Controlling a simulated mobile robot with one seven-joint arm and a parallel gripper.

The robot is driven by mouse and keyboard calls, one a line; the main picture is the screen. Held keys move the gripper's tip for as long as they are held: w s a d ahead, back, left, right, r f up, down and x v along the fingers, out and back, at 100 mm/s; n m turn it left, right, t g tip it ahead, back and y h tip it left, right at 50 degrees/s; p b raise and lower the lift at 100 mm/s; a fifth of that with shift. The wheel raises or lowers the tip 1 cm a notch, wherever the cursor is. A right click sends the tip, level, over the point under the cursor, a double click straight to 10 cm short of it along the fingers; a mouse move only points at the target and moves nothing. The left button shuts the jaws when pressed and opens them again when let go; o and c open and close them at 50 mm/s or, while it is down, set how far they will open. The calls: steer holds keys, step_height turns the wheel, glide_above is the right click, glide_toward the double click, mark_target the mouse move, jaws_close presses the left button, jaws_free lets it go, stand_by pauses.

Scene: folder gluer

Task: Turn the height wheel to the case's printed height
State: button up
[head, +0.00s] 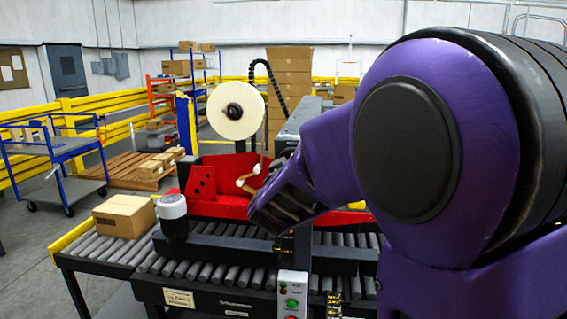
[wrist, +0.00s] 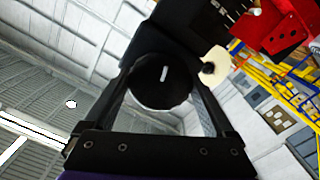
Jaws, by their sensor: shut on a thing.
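In the wrist view a round black wheel (wrist: 160,92) with a short white mark on its face sits between the two fingers of my gripper (wrist: 165,78). The gripper is shut on this wheel. In the head view my gripper (head: 283,205) is over the middle of the machine, and the wheel cannot be made out there. The brown cardboard case (head: 125,215) stands on the rollers at the left. I cannot read a printed height on it, and no height scale is readable.
A white-topped dark cylinder (head: 172,215) stands on the conveyor's near rail, right of the case. A tape roll (head: 238,110) and red machine parts (head: 203,181) are behind. A control box (head: 292,303) with a green button is in front. A blue cart (head: 55,150) stands at left.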

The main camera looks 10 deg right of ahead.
steer(key=shift+r, duration=0.1)
stand_by(0.3)
steer(key=o, duration=1.1)
